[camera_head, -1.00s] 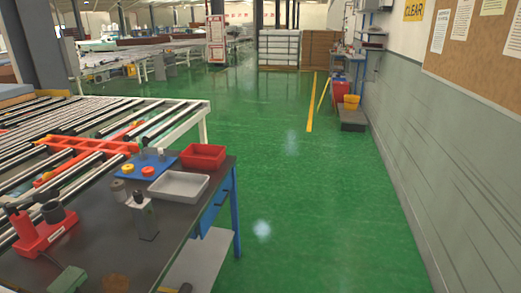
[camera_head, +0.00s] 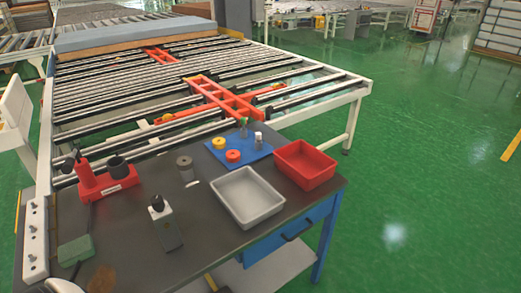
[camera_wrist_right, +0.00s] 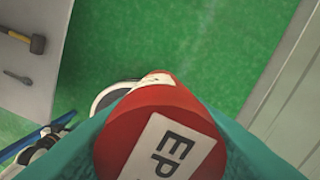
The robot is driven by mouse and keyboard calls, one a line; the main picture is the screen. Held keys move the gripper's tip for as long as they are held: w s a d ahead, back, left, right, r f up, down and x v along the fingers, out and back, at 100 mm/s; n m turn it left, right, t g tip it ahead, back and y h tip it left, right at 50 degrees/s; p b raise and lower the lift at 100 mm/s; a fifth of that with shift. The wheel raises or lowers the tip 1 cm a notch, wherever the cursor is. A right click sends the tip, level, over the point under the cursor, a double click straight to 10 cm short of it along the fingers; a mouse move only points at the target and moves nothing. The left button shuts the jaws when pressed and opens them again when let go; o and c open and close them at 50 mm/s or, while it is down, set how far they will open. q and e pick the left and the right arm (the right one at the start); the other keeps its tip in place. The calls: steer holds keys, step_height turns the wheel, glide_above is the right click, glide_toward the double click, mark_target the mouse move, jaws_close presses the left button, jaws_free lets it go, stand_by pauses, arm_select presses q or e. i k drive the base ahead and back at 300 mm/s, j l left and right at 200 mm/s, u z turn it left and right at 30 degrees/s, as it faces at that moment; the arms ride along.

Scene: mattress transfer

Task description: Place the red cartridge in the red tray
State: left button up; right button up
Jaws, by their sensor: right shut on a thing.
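The red tray (camera_head: 305,165) sits empty on the back right corner of the dark workbench (camera_head: 215,262) in the head view. The red cartridge (camera_wrist_right: 158,112), a round red body with a white label reading "EP", fills the middle of the right wrist view. My right gripper (camera_wrist_right: 160,132) has its teal fingers on both sides of the cartridge and is shut on it. Green floor shows beyond the cartridge. The cartridge and both grippers are out of the head view.
A grey tray (camera_head: 248,196) stands left of the red tray. A blue mat (camera_head: 240,150) with small parts lies behind it. A roller conveyor (camera_head: 170,105) borders the bench. Open floor lies right.

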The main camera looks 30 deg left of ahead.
mark_target(304, 170)
steer(key=i+l+u, duration=0.2)
steer(key=u, duration=0.25)
steer(key=i+l+u, duration=0.55)
steer(key=l+u, duration=0.2)
steer(key=u, duration=0.15)
steer(key=i+l+u, duration=0.1)
steer(key=l+u, duration=0.8)
